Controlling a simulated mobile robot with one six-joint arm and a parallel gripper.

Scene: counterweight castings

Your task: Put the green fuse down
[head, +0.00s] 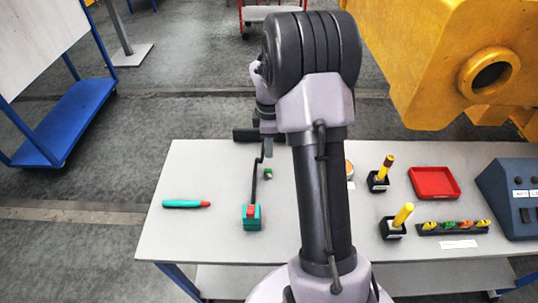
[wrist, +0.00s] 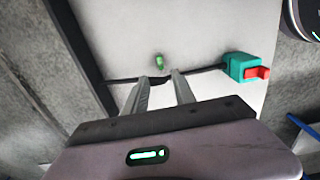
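In the head view my gripper (head: 267,150) is over the back part of the table, partly hidden by my arm. A rack (head: 427,231) at the right holds several small coloured pieces, one of them green.
A teal block with a red top (head: 251,222) and a black lead stands near the fuse. A teal tool (head: 181,203) lies left. Two black holders (head: 378,184) with yellow pieces, a red tray (head: 434,183) and a dark blue console (head: 512,205) stand right. The table's left part is mostly clear.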

